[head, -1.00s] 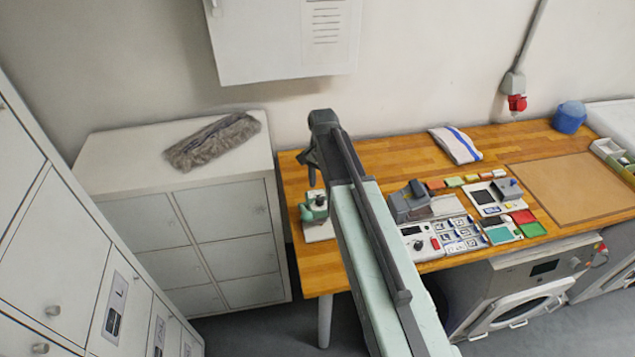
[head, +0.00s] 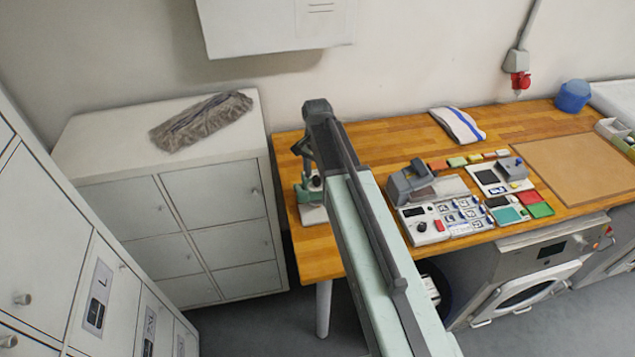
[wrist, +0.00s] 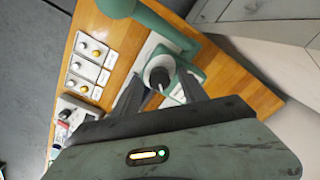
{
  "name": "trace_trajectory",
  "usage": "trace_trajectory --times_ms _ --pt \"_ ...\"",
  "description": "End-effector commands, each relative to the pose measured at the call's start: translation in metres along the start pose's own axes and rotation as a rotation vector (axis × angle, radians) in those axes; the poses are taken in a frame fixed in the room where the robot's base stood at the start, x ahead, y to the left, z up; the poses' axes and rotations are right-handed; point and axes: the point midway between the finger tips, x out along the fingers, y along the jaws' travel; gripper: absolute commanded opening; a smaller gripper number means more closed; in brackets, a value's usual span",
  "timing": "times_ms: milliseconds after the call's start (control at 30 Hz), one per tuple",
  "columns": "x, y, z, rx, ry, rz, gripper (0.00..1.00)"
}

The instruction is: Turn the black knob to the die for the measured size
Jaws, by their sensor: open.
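A green press (head: 307,194) with a pale base stands at the left end of the wooden table. In the wrist view its green frame (wrist: 188,43) curves around a pale round part with a black knob (wrist: 160,76) on top. My gripper (wrist: 163,82) is open, with one finger on each side of the knob; I cannot tell whether they touch it. In the head view my gripper (head: 306,160) points down over the press and partly hides it. The knob's pointer and any die marks are too small to read.
A white panel (head: 432,233) with a display, a black dial and a red button lies right of my arm, beside several small trays (head: 465,217). A grey device (head: 408,182) stands behind it. A white cabinet (head: 90,150) stands left of the table.

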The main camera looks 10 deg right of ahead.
Motion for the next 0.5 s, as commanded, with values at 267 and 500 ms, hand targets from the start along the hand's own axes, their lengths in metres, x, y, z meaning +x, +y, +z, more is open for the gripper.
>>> trace_trajectory --times_ms 267,500 --pt "-0.0009 0.0004 -0.0004 0.001 0.0 0.0 0.31" --pt "-0.0008 0.0006 -0.0006 0.0 0.0 0.0 0.0"
